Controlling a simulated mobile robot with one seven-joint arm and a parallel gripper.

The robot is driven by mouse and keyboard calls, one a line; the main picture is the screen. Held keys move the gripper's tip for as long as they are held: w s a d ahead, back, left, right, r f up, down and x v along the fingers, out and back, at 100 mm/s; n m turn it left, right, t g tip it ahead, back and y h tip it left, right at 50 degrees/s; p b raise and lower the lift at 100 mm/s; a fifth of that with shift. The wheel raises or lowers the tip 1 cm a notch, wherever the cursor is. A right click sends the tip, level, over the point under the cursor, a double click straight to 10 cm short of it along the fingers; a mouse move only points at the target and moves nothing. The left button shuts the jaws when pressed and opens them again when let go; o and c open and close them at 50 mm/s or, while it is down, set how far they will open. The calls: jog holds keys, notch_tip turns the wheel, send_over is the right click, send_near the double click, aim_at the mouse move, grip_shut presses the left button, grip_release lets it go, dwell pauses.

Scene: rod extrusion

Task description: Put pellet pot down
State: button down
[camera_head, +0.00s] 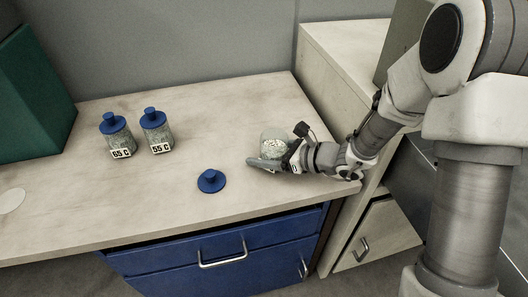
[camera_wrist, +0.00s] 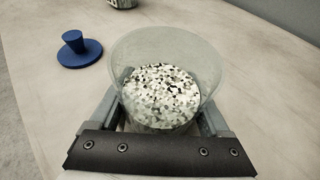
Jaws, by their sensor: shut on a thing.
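The pellet pot (camera_head: 274,143) is an open, clear jar with pale speckled pellets inside, at the right part of the table. It also shows in the wrist view (camera_wrist: 163,92), upright between the two fingers. My gripper (camera_head: 279,160) is shut on the pot, with a finger on each side of it. I cannot tell whether the pot's base touches the table. A blue lid (camera_head: 211,181) with a knob lies on the table to the left of the pot, and shows at the upper left of the wrist view (camera_wrist: 79,50).
Two lidded pots labelled 65 C (camera_head: 118,137) and 55 C (camera_head: 157,131) stand further left on the table (camera_head: 110,195). A green block (camera_head: 33,95) is at the far left. Blue drawers (camera_head: 220,255) are below the front edge. The table between the pots and my gripper is clear.

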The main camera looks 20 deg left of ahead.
jog(key=shift+f, duration=0.15)
grip_release()
